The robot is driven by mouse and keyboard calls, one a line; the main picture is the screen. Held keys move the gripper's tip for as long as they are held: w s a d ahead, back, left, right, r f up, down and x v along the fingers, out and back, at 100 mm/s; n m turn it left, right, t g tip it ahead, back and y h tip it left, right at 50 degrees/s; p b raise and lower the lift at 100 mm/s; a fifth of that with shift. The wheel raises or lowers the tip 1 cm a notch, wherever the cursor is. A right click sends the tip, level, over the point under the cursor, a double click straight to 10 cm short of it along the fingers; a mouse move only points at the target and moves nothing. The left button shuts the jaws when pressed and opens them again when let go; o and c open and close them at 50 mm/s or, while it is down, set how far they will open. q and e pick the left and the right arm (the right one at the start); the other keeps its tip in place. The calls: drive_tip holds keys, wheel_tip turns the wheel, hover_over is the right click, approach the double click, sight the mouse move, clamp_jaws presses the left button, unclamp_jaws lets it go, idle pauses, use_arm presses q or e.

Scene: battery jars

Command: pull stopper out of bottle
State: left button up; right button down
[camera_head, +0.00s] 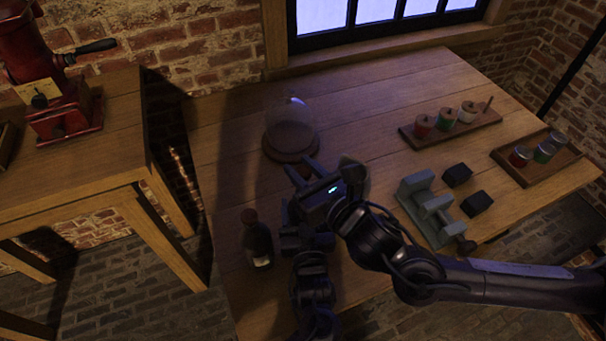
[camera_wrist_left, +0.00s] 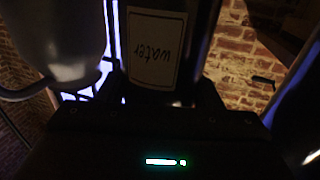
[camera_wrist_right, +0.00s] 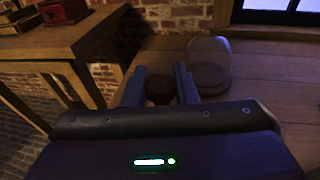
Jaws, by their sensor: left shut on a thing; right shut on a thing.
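My left gripper (camera_wrist_left: 165,95) is shut on a dark bottle (camera_wrist_left: 157,80) whose pale label reads "water"; the label shows upside down in the left wrist view. My right gripper (camera_wrist_right: 160,88) is shut on a dark brown rounded stopper (camera_wrist_right: 159,90), which shows between its fingers in the right wrist view. In the head view my right gripper (camera_head: 302,174) is close above the left one and hides the held bottle. Whether the stopper still sits in the bottle's neck cannot be told.
Another dark bottle (camera_head: 258,246) with a reddish-brown top stands at the table's left. A glass dome on a round wooden base (camera_head: 291,143) is just beyond my right gripper. A green vise (camera_head: 425,205), dark blocks and a spool rack (camera_head: 452,127) stand right.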

drive_tip(key=shift+r, duration=0.95)
use_arm(q)
drive_tip(key=o, duration=1.5)
drive_tip(key=shift+s, duration=0.1)
use_arm(e)
drive_tip(key=shift+f, duration=0.1)
drive_tip(key=shift+f+b, duration=0.7)
drive_tip(key=shift+b, duration=0.1)
use_arm(q)
drive_tip(key=s, duration=0.4)
drive_tip(key=s+d, duration=0.1)
drive_tip(key=s, duration=0.6)
drive_tip(key=shift+s+d, duration=0.25)
drive_tip(key=shift+s, duration=0.15)
